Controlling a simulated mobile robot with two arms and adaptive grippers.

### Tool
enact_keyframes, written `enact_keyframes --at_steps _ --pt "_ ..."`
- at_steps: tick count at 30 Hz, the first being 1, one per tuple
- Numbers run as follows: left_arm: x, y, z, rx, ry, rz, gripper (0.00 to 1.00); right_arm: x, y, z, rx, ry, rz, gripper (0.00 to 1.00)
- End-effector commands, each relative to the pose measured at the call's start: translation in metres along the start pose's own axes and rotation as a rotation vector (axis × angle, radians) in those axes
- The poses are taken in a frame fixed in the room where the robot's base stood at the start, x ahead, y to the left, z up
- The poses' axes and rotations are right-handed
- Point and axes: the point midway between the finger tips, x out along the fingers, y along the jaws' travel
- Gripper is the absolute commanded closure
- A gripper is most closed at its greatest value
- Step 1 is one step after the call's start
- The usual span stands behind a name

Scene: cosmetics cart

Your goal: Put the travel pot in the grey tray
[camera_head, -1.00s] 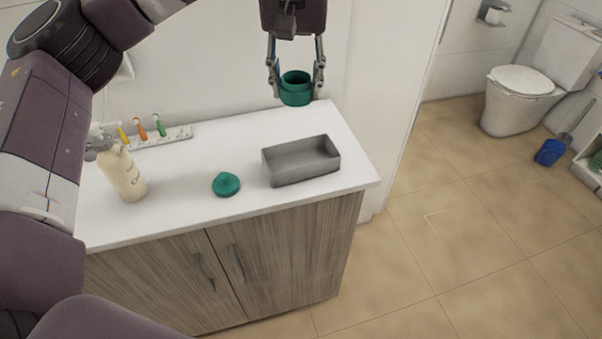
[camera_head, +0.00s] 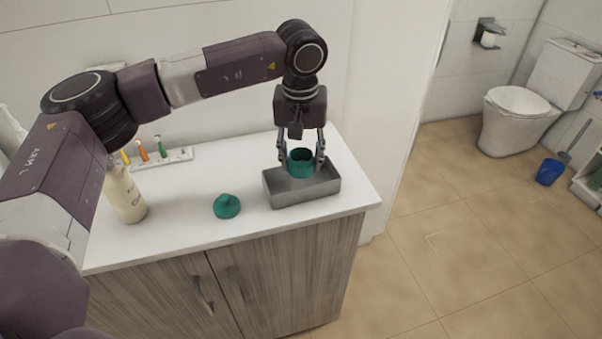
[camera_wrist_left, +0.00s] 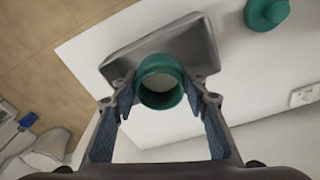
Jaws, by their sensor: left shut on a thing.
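The travel pot (camera_head: 301,163) is a green, open-topped cup, held upright between the fingers of my left gripper (camera_head: 302,158). It is over the grey tray (camera_head: 303,190), with its lower part inside or just above the tray's opening; I cannot tell whether it touches the floor. In the left wrist view the pot (camera_wrist_left: 160,82) sits between both fingertips (camera_wrist_left: 160,95), in front of the tray (camera_wrist_left: 185,45). A green lid with a knob (camera_head: 227,206) lies on the white counter to the left of the tray. My right gripper is not in view.
A cream pump bottle (camera_head: 125,195) stands at the counter's left, partly behind my left arm. A white holder (camera_head: 180,155) with several coloured toothbrushes lies near the wall. The tray is close to the counter's right edge. Bare counter (camera_head: 185,225) lies around the lid.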

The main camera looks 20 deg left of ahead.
Motion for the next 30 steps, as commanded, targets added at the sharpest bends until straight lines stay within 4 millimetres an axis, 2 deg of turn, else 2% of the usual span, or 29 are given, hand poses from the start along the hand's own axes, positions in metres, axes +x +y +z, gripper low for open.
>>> enact_keyframes --at_steps 8,15,26,27,30 --pt "0.02 -0.001 0.002 -0.001 0.0 -0.001 0.93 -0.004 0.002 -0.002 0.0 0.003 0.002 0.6" --pt "0.051 0.0 0.006 -0.001 0.0 0.0 0.93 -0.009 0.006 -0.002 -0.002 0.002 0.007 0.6" --pt "0.056 0.0 0.006 -0.001 0.002 0.001 0.93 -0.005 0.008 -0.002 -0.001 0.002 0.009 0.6" --pt "0.057 0.0 0.006 -0.001 0.002 0.0 0.58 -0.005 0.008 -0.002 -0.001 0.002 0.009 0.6" --pt "0.056 0.0 0.006 -0.001 0.001 0.0 0.47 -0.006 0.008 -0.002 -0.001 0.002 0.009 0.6"
